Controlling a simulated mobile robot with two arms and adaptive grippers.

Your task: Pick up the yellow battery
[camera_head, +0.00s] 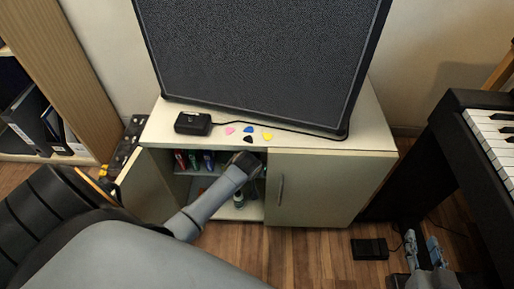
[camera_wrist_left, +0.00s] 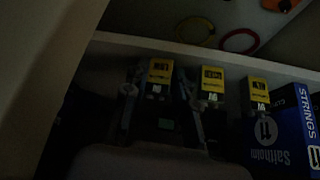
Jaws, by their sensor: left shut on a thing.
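In the left wrist view, several dark batteries with yellow ends stand in a row on a dim shelf. The leftmost yellow battery (camera_wrist_left: 160,74) is between the fingers of my left gripper (camera_wrist_left: 160,90), which is shut on it. A second yellow battery (camera_wrist_left: 212,80) and a third (camera_wrist_left: 258,92) stand to the right, apart from the fingers. In the head view my left gripper (camera_head: 245,163) reaches into the cabinet's open left side, and the battery cannot be made out there. My right gripper (camera_head: 423,250) is open and empty, low at the right.
The cabinet (camera_head: 330,190) has its left door (camera_head: 148,185) open and its right door shut. A blue strings box (camera_wrist_left: 290,130) stands right of the batteries. A speaker (camera_head: 260,60), small picks (camera_head: 248,129) and a black box (camera_head: 193,123) are on top. A piano (camera_head: 480,130) stands right.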

